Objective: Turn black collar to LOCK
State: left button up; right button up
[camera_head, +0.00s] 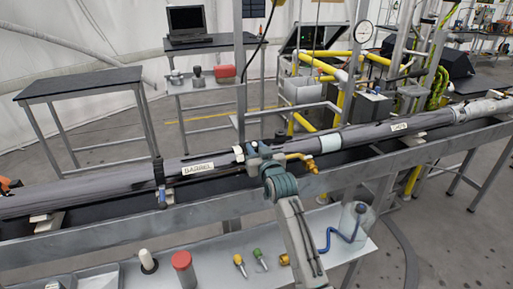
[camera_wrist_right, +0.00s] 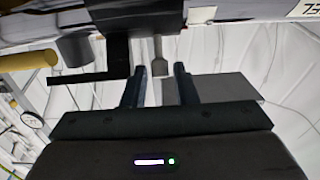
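A long grey tube (camera_head: 95,184) labelled BARREL lies along the bench. A black band (camera_head: 158,172) circles it just left of the label. I cannot tell whether this band or a dark fitting right of the label is the black collar. My right gripper (camera_head: 256,150) is at the tube right of the label and hides part of the joint there. In the right wrist view, its two fingers (camera_wrist_right: 160,88) are apart, with a thin grey tab in line with the gap and a dark block (camera_wrist_right: 117,45) beside it. No contact is clear.
A brass-yellow fitting (camera_head: 299,158) sticks out close to the right of my right gripper. The front shelf (camera_head: 215,245) holds a red-topped cylinder (camera_head: 183,268), small yellow and green-headed tools, and a clear jar with a blue tube (camera_head: 349,232). Equipment with yellow pipes stands behind.

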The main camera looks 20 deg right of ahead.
jog(key=c, duration=0.5)
grip_shut()
